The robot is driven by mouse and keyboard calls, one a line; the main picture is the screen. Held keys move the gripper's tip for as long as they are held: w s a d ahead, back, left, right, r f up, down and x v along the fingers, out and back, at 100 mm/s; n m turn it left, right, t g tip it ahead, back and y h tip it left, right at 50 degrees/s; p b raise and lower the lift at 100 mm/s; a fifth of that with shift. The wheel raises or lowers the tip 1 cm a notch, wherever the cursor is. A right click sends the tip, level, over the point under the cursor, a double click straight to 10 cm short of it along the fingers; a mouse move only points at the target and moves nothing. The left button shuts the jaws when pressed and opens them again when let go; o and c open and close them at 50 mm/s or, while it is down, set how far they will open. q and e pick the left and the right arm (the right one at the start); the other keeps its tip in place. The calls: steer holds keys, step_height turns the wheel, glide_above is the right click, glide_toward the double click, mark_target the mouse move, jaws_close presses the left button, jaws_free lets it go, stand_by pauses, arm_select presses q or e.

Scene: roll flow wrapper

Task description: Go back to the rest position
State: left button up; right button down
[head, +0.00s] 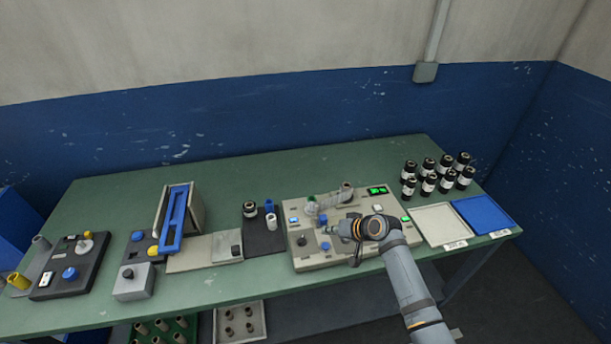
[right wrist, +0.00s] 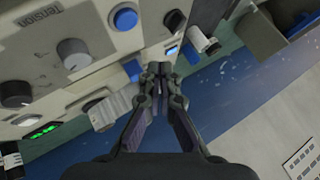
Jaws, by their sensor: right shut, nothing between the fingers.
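My right gripper (head: 355,240) is over the front part of the beige wrapper machine (head: 320,262) in the head view, its arm coming in from the lower right. In the right wrist view the right gripper (right wrist: 160,70) has its fingers together, with nothing between them. They point at the machine's panel, close to a blue button (right wrist: 132,68); I cannot tell whether they touch it. My left gripper is not in view.
The machine stands on a green table (head: 110,205). Several dark bottles (head: 428,183) stand behind a white tray (head: 440,222) and a blue tray (head: 482,213) at the right. A blue-railed unit (head: 172,220) and a black-based device (head: 70,268) stand left. The table's left back is clear.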

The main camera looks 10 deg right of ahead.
steer(key=shift+s, duration=0.1)
steer(key=s+d+r+n+g+h, duration=0.1)
steer(key=s+d+r+g+h, duration=0.15)
steer(key=s, duration=1.05)
steer(key=s+d+r+n+g+h, duration=0.1)
steer(key=s+d+h, duration=0.3)
steer(key=s, duration=0.9)
steer(key=s+d+f+g+b, duration=0.1)
steer(key=s+f, duration=0.1)
steer(key=f, duration=1.3)
steer(key=s+d+f+g+b, duration=0.1)
steer(key=d+f, duration=0.1)
steer(key=f, duration=1.3)
steer(key=s+f, duration=1.5)
steer(key=s, duration=0.3)
steer(key=shift+d+f+b, duration=0.3)
steer(key=shift+d+f, duration=0.05)
steer(key=shift+d, duration=0.1)
steer(key=shift+g, duration=0.25)
